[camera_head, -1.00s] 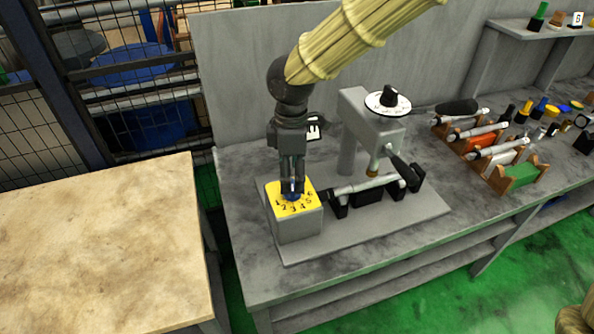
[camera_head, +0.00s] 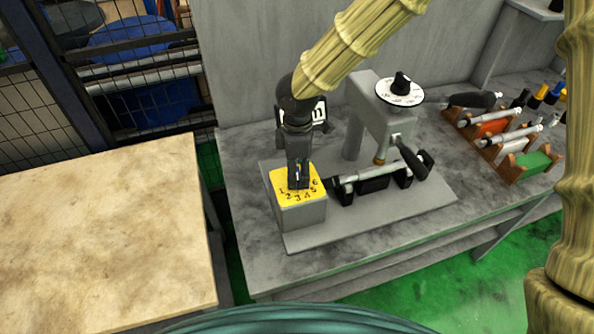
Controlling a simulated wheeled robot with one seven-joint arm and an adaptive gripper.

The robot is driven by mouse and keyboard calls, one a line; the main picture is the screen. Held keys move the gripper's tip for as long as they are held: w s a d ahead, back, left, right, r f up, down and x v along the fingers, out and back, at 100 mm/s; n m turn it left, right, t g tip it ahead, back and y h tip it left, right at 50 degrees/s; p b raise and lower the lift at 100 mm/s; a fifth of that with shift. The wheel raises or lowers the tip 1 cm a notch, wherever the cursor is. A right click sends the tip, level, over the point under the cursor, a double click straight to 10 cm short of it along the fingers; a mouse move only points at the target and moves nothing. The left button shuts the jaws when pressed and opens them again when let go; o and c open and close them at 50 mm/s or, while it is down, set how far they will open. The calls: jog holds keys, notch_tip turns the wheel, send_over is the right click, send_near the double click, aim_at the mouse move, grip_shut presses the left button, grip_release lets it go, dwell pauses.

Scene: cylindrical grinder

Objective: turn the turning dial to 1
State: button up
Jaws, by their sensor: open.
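The turning dial is on a grey box with a yellow top face (camera_head: 281,180) numbered 1 to 6, at the left of the machine's base plate. The 1 is at the left of the face and the 6 at the right. My gripper (camera_head: 298,184) points down over the middle of this face, with its fingertips at the dial's knob. The gripper is open. The fingers hide the knob, so I cannot tell where it points or whether they touch it.
Right of the box, a metal cylinder (camera_head: 365,177) lies on black supports under a grey machine head (camera_head: 378,112) with a white round scale (camera_head: 399,92) and black knob. Racks of tools (camera_head: 500,135) stand further right. A bare table (camera_head: 100,240) is at the left.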

jog(key=shift+f, duration=0.95)
jog(key=shift+c, duration=0.4)
jog(key=c, duration=0.9)
jog(key=shift+c, duration=0.2)
jog(key=m, duration=0.5)
jog(key=shift+m, duration=0.4)
jog(key=m, duration=0.6)
jog(key=shift+p, duration=0.3)
